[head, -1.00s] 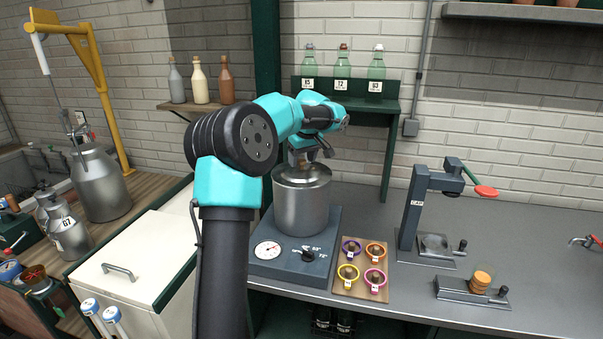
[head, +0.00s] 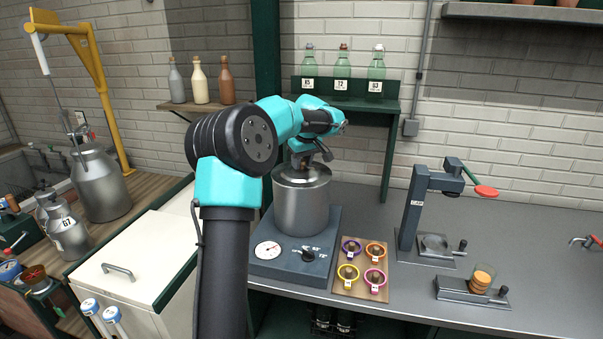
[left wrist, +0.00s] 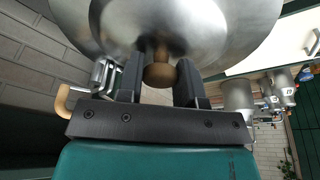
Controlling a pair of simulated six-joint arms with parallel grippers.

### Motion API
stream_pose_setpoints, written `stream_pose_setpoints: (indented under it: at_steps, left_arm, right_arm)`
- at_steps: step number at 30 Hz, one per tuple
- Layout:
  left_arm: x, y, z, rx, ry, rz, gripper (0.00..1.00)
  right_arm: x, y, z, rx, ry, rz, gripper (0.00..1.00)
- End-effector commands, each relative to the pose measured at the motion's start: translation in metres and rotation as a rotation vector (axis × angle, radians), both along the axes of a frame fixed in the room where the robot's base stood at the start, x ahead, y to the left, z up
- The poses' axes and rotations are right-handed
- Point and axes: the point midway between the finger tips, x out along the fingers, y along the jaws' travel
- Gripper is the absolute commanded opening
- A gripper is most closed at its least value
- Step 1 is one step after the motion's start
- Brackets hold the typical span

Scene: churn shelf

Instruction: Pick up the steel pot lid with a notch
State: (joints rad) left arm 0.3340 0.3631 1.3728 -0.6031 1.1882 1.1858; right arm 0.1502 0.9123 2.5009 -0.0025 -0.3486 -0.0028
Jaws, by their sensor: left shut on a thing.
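The steel pot (head: 301,207) stands on a dark heating plate with a dial. The steel lid (head: 302,174) is at the top of the pot; whether it touches the rim I cannot tell. In the left wrist view the lid (left wrist: 225,35) is a wide steel disc with a wooden knob (left wrist: 159,75). My left gripper (left wrist: 160,72) is shut on this knob from above; in the head view the gripper (head: 301,160) is at the lid's top, partly hidden by its own wrist. I cannot make out the notch. My right gripper is not in view.
The dark heating base (head: 273,268) carries the pot. A wooden board (head: 342,290) with several coloured rings lies to its right. A lever press (head: 411,215) stands farther right. Green bottles stand on a shelf (head: 350,103) behind.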

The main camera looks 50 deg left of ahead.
Motion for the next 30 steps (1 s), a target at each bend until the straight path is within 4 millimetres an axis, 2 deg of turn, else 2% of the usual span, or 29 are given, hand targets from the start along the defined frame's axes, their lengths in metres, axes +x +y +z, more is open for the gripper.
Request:
stream_pose_setpoints:
  at_steps: [1,8,19,30]
  left_arm:
    - [0.000,0.000,0.000,0.000,0.000,0.000,0.23]
    - [0.000,0.000,0.000,0.000,0.000,0.000,0.01]
    - [0.000,0.000,0.005,0.001,-0.001,0.001,0.01]
    - [0.001,0.000,0.033,0.001,-0.001,0.001,0.01]
  right_arm:
    - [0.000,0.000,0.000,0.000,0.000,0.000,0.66]
    - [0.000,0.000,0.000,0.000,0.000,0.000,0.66]
    - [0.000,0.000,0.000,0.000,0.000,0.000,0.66]
    - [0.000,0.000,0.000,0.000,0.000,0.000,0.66]
